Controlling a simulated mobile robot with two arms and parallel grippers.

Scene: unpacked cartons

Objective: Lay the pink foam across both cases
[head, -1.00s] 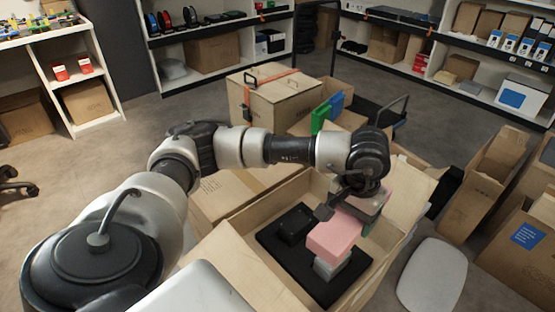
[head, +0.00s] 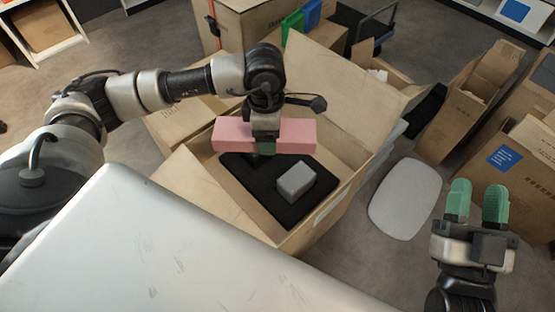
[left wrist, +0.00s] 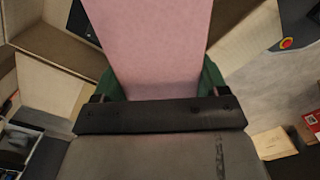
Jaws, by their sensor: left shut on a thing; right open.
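My left gripper (head: 265,140) is shut on the pink foam (head: 295,136), a long block held level above the open carton (head: 335,200). In the left wrist view the foam (left wrist: 148,45) runs out between the green fingers. Below it, a light grey case (head: 295,181) sits on a black base (head: 250,184) inside the carton, with a gap between foam and case. I cannot clearly make out a second case; the foam and gripper cover part of the base. My right gripper (head: 477,202) is open and empty, to the right of the carton.
The carton's raised flaps (head: 345,85) stand close behind the foam. A pale rounded panel (head: 405,198) lies on the floor to the right. Tall cartons (head: 475,105) stand further right. A large light surface (head: 150,245) fills the lower left.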

